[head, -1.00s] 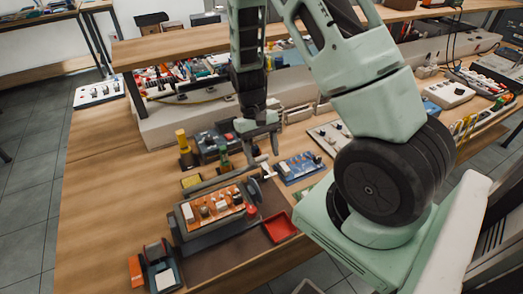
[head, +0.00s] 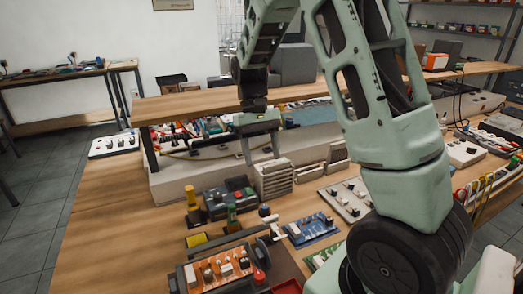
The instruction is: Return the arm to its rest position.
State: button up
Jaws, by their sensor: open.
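My gripper (head: 261,154) is in the middle of the head view, with its fingers pointing down. The fingers are apart and nothing shows between them. It appears in front of the ribbed grey blocks (head: 273,179) and below the edge of the raised shelf. I cannot tell its exact height above the bench. My pale green arm reaches up and over from the right and hides part of the bench there.
The wooden workbench (head: 110,235) holds an orange circuit board (head: 216,267) in a frame, a blue board (head: 311,230), a dark control box (head: 228,197) and a yellow-topped post (head: 191,196). A raised wooden shelf (head: 190,105) runs behind. The bench's left side is mostly clear.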

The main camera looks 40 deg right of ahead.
jog(key=shift+w+r, duration=0.15)
jog(key=shift+r, duration=0.3)
